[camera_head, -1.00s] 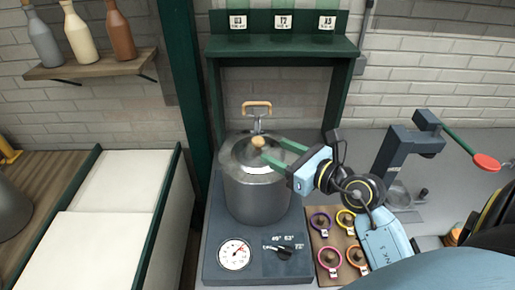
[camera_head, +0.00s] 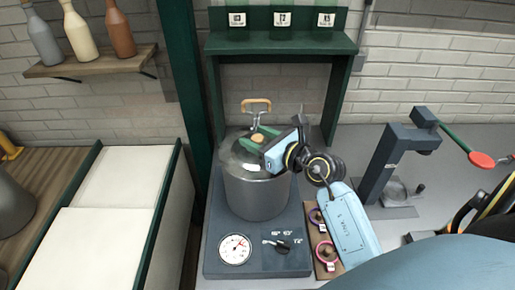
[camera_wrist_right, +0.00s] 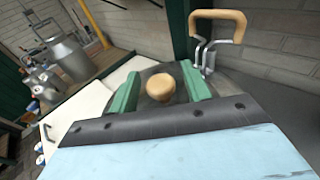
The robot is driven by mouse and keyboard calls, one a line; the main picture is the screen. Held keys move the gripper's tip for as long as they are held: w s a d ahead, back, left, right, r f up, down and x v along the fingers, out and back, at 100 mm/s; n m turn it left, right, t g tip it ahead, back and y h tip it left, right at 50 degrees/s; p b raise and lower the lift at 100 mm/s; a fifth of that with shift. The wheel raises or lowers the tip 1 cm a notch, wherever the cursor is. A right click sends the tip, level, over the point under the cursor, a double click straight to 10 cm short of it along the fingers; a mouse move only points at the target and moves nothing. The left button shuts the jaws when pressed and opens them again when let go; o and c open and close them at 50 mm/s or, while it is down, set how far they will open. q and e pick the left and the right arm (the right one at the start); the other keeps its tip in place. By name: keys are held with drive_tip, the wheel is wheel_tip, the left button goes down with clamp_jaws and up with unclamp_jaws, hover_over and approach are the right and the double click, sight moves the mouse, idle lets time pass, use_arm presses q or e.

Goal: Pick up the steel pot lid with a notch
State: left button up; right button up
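The steel pot lid (camera_head: 233,152) lies on the tall grey pot (camera_head: 256,197), with a round wooden knob (camera_wrist_right: 160,87) at its middle. A metal tool with a wooden handle (camera_head: 256,105) stands up at the lid's back edge; I cannot make out the notch itself. My right gripper (camera_head: 254,140) is over the lid. In the right wrist view its two green fingers are open, one on each side of the knob, with a gap on both sides. The gripper and its wrist hide the lid's right part. My left gripper is not in view.
The pot stands on a dark base with a dial (camera_head: 235,249) and a switch. A green shelf frame (camera_head: 281,45) rises behind it. A board with coloured rings (camera_head: 325,250) lies to the right, before a lever press (camera_head: 395,165). White-topped bins (camera_head: 100,240) stand left.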

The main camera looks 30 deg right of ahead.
clamp_jaws()
drive_tip(key=shift+r, duration=0.1)
